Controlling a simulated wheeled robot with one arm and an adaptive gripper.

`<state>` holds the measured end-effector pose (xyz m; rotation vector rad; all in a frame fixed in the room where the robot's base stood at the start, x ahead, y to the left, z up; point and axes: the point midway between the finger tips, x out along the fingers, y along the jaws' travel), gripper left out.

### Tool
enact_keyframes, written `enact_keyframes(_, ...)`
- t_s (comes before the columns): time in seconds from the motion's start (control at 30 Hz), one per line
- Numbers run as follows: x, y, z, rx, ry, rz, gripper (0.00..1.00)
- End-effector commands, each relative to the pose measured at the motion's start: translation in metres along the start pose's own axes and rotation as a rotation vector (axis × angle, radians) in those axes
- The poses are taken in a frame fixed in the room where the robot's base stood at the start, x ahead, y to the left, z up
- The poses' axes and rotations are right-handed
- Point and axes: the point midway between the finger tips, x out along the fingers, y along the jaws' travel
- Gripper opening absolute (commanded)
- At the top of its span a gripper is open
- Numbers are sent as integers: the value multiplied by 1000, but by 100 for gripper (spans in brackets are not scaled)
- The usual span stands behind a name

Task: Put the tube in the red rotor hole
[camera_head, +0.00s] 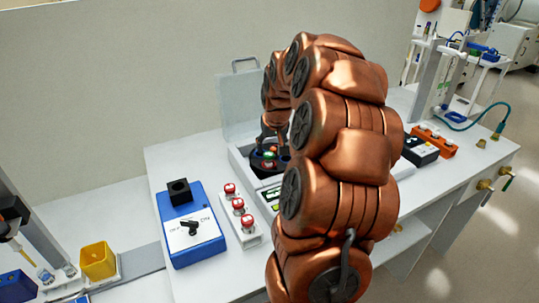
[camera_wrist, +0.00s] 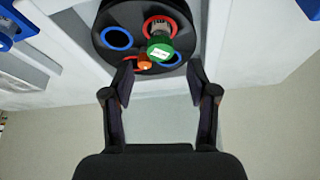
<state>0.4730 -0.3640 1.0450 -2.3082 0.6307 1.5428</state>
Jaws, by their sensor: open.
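The green-capped tube (camera_wrist: 160,48) stands in a red-ringed hole (camera_wrist: 148,24) of the black rotor (camera_wrist: 97,27), its cap toward the camera. The rotor also shows in the head view (camera_head: 257,164), inside the open centrifuge, with the green cap (camera_head: 269,155) on it. Blue-ringed holes (camera_wrist: 116,38) and part of another red ring show too. A small orange part (camera_wrist: 145,63) lies near the rotor's middle; I cannot tell what it is. My gripper (camera_wrist: 161,75) is open, its fingertips apart at the rotor's near edge, with nothing between them. In the head view my arm partly hides it.
The centrifuge lid (camera_head: 236,100) is raised. A white rack (camera_head: 249,239) with three red-capped tubes stands left of the centrifuge, beside a blue device (camera_head: 190,250) with a black block. An orange rack (camera_head: 436,142) and black box (camera_head: 418,150) stand right. My arm hides the bench's middle.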

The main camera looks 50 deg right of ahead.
Motion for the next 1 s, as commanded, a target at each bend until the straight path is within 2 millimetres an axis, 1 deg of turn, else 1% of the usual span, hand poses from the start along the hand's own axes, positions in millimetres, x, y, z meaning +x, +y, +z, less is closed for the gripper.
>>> enact_keyframes(0.1,-20,0,0,-1,5,0,58)
enact_keyframes(0.2,-35,0,0,-1,6,0,58)
enact_keyframes(0.3,-45,-1,0,-1,1,-1,58)
enact_keyframes(0.47,-54,-1,0,-1,2,-1,58)
enact_keyframes(0.67,-56,-4,1,-5,-2,-3,58)
enact_keyframes(0.77,-60,-23,12,-33,-20,-16,58)
enact_keyframes(0.87,-69,-61,37,-92,-58,-41,58)
enact_keyframes(0.9,-72,-79,53,-122,-84,-54,58)
enact_keyframes(0.97,-80,-106,79,-170,-120,-70,58)
enact_keyframes(1.0,-85,-121,98,-201,-146,-79,58)
